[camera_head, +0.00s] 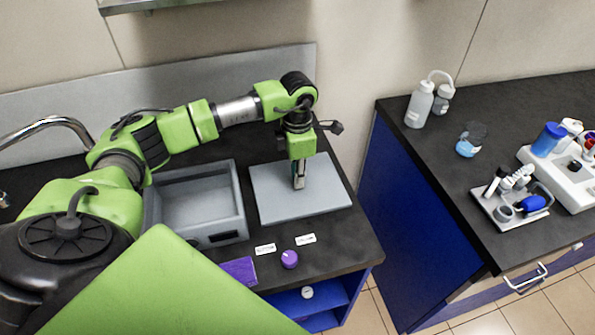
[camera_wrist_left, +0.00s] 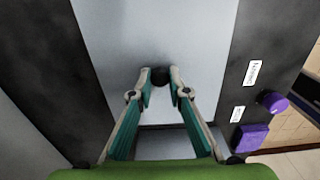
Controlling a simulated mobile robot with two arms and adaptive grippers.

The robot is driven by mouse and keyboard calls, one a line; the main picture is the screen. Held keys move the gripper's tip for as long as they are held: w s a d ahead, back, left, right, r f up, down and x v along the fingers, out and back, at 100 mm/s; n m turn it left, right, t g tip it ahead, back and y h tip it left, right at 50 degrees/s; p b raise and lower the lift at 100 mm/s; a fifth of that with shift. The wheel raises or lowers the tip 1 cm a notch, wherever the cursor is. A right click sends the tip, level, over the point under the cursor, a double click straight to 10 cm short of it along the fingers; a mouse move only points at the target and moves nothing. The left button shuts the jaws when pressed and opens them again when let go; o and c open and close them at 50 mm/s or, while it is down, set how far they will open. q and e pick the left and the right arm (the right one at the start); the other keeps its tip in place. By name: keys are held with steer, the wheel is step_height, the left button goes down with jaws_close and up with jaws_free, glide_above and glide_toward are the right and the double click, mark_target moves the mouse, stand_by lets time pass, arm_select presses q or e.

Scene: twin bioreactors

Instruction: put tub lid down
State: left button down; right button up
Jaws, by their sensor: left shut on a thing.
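The grey tub lid (camera_head: 325,185) is a flat rectangular plate, level over the black counter to the right of the open grey tub (camera_head: 232,175). I cannot tell whether it touches the counter or hangs just above it. My left gripper (camera_head: 299,184) points down at the lid's middle. In the left wrist view the fingertips (camera_wrist_left: 160,76) are shut on the lid's small dark knob, with the lid (camera_wrist_left: 150,30) spread out beneath. The tub is empty inside. My right gripper is not in view.
Two white labels (camera_head: 265,249), a purple knob (camera_head: 289,259) and a purple block (camera_head: 240,270) are at the counter's front. A tap (camera_head: 50,125) is at the left. Across a gap, another bench (camera_head: 450,190) holds bottles (camera_head: 419,105) and a tray of small tools (camera_head: 510,210).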

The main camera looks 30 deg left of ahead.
arm_select(q)
steer(key=shift+f, duration=0.15)
steer(key=c, duration=1.9)
jaws_free()
steer(key=shift+r, duration=0.4)
step_height(320, 180, up, 12)
steer(key=b, duration=0.3)
steer(key=shift+f, duration=0.2)
